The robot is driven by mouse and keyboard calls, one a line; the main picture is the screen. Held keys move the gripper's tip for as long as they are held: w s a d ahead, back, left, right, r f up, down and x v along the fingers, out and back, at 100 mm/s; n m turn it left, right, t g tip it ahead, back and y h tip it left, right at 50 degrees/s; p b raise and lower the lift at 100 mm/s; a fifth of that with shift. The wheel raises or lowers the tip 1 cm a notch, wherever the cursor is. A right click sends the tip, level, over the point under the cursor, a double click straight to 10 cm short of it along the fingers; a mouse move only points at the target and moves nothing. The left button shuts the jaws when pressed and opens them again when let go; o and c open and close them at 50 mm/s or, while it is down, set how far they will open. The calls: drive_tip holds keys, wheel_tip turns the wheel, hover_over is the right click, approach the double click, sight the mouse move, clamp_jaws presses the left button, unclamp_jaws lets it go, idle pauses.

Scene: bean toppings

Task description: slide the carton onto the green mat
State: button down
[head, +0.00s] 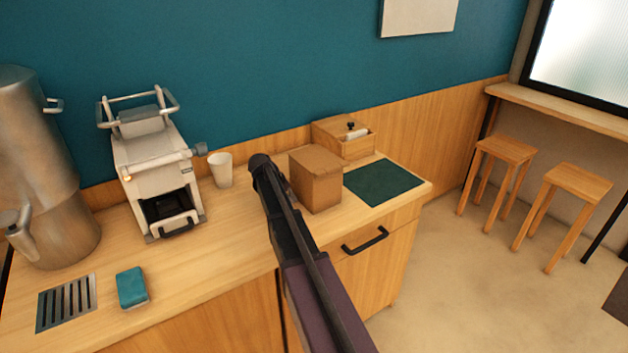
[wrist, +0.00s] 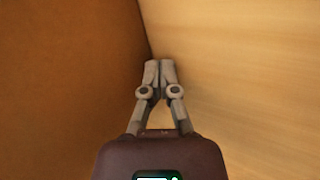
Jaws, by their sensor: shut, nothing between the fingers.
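The carton (head: 316,181) is a plain brown box standing upright on the wooden counter in the head view. The green mat (head: 383,182) lies flat to its right, near the counter's right end. The carton appears beside the mat's left edge; whether they touch is hard to tell. My arm reaches in from below, and its end is just left of the carton. In the wrist view my gripper (wrist: 159,68) is shut and empty, pointing down toward the counter. The carton's brown side (wrist: 65,70) fills the left of that view, close to the fingers. Contact cannot be told.
A wooden box (head: 345,140) stands behind the carton and mat. A white cup (head: 221,170), a white machine (head: 155,170) and a metal urn (head: 40,165) stand to the left. A teal sponge (head: 132,287) lies near the drain grille (head: 67,303). The counter ends right of the mat.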

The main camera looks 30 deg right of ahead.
sight(372, 182)
drive_tip(key=shift+s+d, duration=0.6)
drive_tip(key=shift+d, duration=4.65)
drive_tip(key=shift+s+d, duration=0.65)
drive_tip(key=shift+d, duration=4.55)
drive_tip(key=shift+s+d, duration=0.6)
drive_tip(key=shift+d, duration=4.65)
drive_tip(key=shift+a, duration=0.15)
